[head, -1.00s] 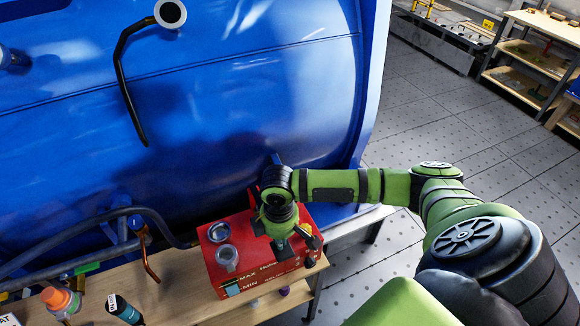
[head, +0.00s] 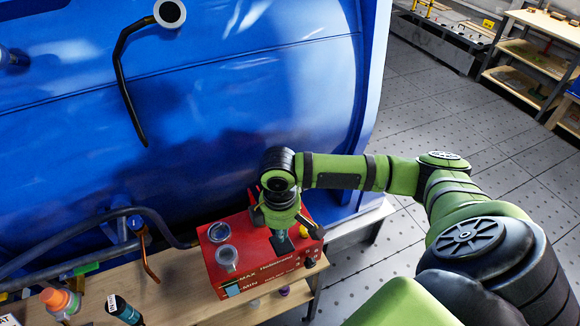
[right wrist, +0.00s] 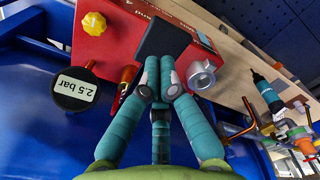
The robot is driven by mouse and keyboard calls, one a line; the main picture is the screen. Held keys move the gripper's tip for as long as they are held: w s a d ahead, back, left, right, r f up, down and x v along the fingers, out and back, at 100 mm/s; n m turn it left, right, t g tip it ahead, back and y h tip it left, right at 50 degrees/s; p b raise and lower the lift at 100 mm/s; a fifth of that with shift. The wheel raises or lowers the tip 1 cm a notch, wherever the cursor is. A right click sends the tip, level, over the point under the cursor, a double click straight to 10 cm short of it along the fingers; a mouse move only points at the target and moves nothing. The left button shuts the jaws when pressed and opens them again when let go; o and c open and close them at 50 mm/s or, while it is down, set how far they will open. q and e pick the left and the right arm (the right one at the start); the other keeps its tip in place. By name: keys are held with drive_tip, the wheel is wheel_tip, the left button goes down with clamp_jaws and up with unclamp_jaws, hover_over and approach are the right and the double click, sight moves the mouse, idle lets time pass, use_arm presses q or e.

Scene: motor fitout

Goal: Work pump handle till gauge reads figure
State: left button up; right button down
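The red pump box (head: 225,278) stands on the bench below the blue tank and also shows in the right wrist view (right wrist: 92,48). A round black gauge (right wrist: 62,97) beside it reads "2.5 bar", upside down. My right gripper (right wrist: 160,68) points down over the box, also in the head view (head: 280,228). Its teal fingers are drawn together at a dark flat slab (right wrist: 160,36). The slab may be the handle's end; I cannot tell whether it is gripped or only touched. A red lever with a dark end (right wrist: 125,80) stands beside the fingers. My left gripper is out of view.
A metal cup-like fitting (head: 227,258) and a yellow knob (right wrist: 94,23) sit on the box. Bottles (head: 122,309), hoses (head: 125,212) and a copper pipe (head: 148,258) crowd the bench to the left. The blue tank (head: 220,110) rises close behind. Open floor lies right.

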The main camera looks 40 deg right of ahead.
idle(0.5)
drive_tip(key=f, duration=0.4)
drive_tip(key=shift+w+d+f+p, duration=0.1)
drive_tip(key=shift+w+f+p, duration=0.15)
drive_tip(key=shift+f+p, duration=0.05)
drive_tip(key=shift+r+b, duration=0.3)
wheel_tip(320, 180, up, 3)
drive_tip(key=shift+s, duration=0.1)
drive_tip(key=shift+s+r, duration=0.2)
drive_tip(key=shift+r, duration=0.35)
idle(0.8)
